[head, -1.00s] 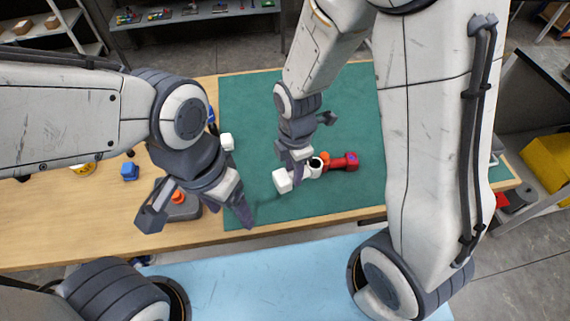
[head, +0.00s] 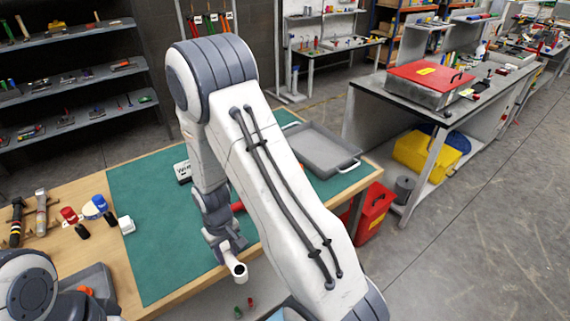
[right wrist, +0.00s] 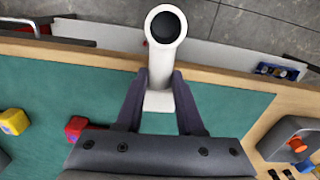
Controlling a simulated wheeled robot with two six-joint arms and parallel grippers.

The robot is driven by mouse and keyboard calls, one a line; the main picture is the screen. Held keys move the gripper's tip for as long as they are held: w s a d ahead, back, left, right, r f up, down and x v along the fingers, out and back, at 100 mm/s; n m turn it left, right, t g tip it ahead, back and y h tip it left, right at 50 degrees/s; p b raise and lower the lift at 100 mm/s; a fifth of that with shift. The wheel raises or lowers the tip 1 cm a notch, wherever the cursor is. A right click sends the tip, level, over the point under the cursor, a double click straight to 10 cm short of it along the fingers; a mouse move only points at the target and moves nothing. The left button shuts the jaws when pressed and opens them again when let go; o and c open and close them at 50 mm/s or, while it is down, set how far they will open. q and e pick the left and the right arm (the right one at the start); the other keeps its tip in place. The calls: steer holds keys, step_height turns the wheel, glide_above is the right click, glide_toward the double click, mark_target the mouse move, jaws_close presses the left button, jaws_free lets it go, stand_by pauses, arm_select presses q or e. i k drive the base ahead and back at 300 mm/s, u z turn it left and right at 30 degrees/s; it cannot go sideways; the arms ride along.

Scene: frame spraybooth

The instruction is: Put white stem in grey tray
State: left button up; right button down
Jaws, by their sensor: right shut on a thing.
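The white stem (head: 238,270) is a white piece with a round, dark-centred end. My right gripper (head: 228,249) is shut on it near the table's front edge. In the right wrist view the stem (right wrist: 161,72) stands out between the two fingers, its round end pointing away from the gripper. The grey tray (head: 345,169) is a shallow, empty tray with handles at the table's far right, apart from the stem and partly behind my right arm. My left arm shows at the lower left of the head view, but its gripper fingers are not seen.
A green mat (head: 150,215) covers much of the table. A red piece (right wrist: 76,128) and a yellow piece (right wrist: 14,121) lie on it. The mat before the tray looks clear.

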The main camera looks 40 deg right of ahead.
mark_target(331, 155)
steer(key=u, duration=2.5)
steer(key=k, duration=1.95)
steer(key=z, duration=2.6)
steer(key=i, duration=1)
steer(key=z, duration=0.05)
